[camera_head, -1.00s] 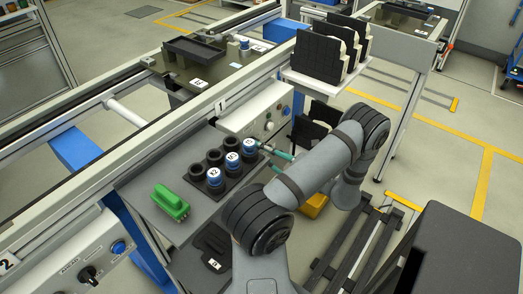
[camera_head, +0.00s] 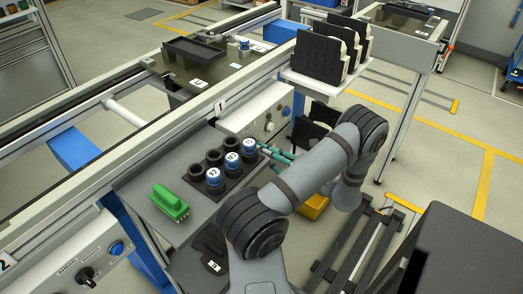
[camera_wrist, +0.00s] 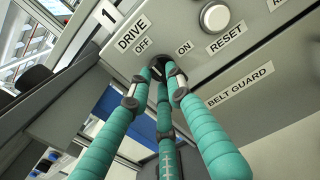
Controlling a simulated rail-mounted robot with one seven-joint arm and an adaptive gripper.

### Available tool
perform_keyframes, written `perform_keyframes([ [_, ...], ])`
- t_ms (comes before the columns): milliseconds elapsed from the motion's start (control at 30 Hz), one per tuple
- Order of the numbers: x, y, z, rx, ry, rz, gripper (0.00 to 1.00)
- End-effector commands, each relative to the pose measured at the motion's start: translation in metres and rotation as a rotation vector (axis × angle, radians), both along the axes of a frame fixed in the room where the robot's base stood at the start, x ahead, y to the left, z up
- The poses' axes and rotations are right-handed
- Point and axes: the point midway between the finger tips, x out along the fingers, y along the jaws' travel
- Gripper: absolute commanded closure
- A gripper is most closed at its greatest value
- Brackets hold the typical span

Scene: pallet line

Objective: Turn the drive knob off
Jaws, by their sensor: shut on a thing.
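The drive knob (camera_wrist: 161,68) is a small dark knob on the pale control panel (camera_wrist: 240,60), below the DRIVE label and between the OFF and ON marks in the wrist view. My gripper (camera_wrist: 162,77) has teal fingers with grey-black tips. The tips are closed around the knob and hide most of it, so I cannot tell which way its pointer faces. In the head view my gripper (camera_head: 264,148) reaches the front of the panel marked 1 (camera_head: 256,110), with my arm link partly over it.
A white RESET button (camera_wrist: 215,16) sits right of the knob, and a BELT GUARD label (camera_wrist: 240,86) lies below. In the head view, a black holder with blue-capped cylinders (camera_head: 214,188) and a green object (camera_head: 169,202) stand on the grey shelf close to my gripper.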

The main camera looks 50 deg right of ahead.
Motion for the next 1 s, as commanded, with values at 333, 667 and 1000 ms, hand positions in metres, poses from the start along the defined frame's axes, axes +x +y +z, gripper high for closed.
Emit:
perform_keyframes([
  [333,0.0,0.0,0.0,-0.003,0.001,0.0,0.66],
  [667,-0.001,0.0,0.0,-0.001,0.0,-0.001,0.62],
  [1000,-0.05,-0.001,0.0,-0.003,0.001,-0.007,0.62],
])
